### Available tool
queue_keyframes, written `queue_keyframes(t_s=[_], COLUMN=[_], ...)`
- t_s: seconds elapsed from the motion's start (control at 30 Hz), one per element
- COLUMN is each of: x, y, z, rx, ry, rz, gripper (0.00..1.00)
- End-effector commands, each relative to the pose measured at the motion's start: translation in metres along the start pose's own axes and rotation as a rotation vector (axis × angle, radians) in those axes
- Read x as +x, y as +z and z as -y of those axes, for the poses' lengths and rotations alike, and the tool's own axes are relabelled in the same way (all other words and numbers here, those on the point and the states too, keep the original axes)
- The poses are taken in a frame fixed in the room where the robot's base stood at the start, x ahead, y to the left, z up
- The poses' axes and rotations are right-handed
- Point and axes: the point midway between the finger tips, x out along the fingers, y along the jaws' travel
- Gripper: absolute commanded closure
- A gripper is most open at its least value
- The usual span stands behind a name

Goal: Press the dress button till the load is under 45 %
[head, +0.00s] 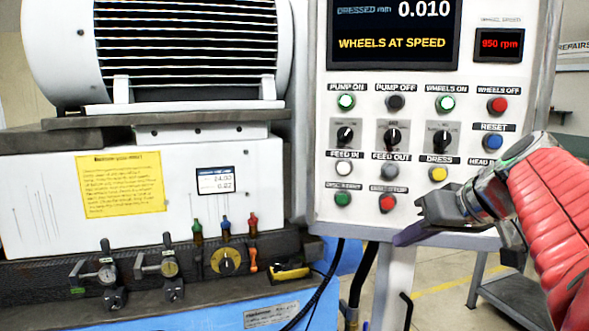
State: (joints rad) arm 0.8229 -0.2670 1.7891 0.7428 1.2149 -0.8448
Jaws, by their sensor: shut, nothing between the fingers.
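The dress button (438,174) is yellow, under the label DRESS, on the white control panel (380,226). My gripper (400,240) is shut and empty, below and a little left of the yellow button, in front of the panel's lower edge. It looks apart from the button, but its distance from the panel is hard to tell. The display (394,36) reads DRESSED mm 0.010 and WHEELS AT SPEED. No load figure shows in the visible part of the display, whose top is cut off.
Nearby on the panel are the white feed in button (343,169), the grey feed out button (391,172), the red stop button (387,203) and the blue reset button (491,142). The wheel speed readout (499,44) shows 950 rpm. Hoses (361,275) hang below the panel.

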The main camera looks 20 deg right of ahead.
Motion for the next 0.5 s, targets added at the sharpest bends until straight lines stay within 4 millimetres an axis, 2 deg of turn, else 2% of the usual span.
queue_keyframes(t_s=[0.03, 0.1, 0.3, 0.5], x=[-0.012, -0.029, -0.072, -0.09], y=[-0.01, -0.024, -0.053, -0.063], z=[-0.014, -0.027, -0.059, -0.07], rx=[0.009, 0.01, -0.004, -0.017], ry=[0.004, 0.003, 0.009, 0.014], rz=[-0.036, -0.086, -0.208, -0.255], gripper=[1.0, 1.0, 1.0, 1.0])
